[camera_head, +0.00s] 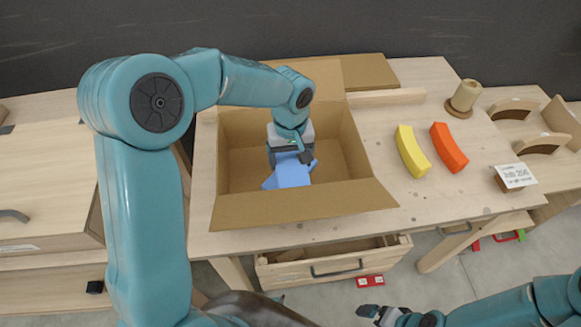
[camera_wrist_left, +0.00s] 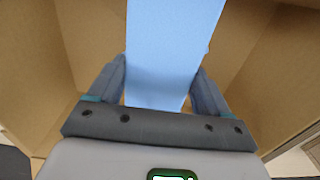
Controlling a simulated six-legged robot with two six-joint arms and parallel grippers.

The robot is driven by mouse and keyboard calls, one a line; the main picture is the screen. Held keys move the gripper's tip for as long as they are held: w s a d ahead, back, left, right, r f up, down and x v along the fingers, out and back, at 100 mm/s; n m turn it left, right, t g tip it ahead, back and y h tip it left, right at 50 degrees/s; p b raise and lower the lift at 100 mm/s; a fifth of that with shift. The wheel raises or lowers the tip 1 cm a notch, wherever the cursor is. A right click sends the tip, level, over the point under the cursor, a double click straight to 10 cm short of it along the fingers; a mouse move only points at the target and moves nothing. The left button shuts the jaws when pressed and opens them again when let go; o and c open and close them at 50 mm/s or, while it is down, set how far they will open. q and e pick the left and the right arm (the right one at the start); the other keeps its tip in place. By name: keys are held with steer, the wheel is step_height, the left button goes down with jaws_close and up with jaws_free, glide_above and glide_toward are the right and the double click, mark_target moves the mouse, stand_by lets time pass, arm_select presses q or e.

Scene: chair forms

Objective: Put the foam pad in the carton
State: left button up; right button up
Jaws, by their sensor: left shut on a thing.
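The blue foam pad (camera_head: 292,174) is inside the open brown carton (camera_head: 300,207), which stands on the wooden table. My left gripper (camera_head: 290,157) reaches down into the carton and is shut on the pad. In the left wrist view the pad (camera_wrist_left: 172,50) lies between the two fingers (camera_wrist_left: 160,82), with cardboard walls around it. I cannot tell whether the pad touches the carton's floor. My right gripper (camera_head: 377,312) is at the lower right, below the table edge, away from the carton; its opening is unclear.
Right of the carton lie a yellow curved block (camera_head: 411,151) and an orange curved block (camera_head: 449,147). Further right are a wooden cup-like piece (camera_head: 464,98) and a label card (camera_head: 515,176). An open drawer (camera_head: 333,262) juts out below the table front.

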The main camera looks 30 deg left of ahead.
mark_target(291, 170)
arm_select(q)
step_height(291, 170, down, 5)
steer(key=shift+w+r, duration=0.1)
stand_by(0.3)
steer(key=shift+f+b, duration=0.6)
steer(key=o, duration=0.9)
steer(key=shift+r, duration=0.1)
steer(key=shift+o, duration=0.2)
steer(key=shift+r+p, duration=0.35)
steer(key=shift+p, duration=0.15)
step_height(291, 170, up, 12)
steer(key=shift+r, duration=0.15)
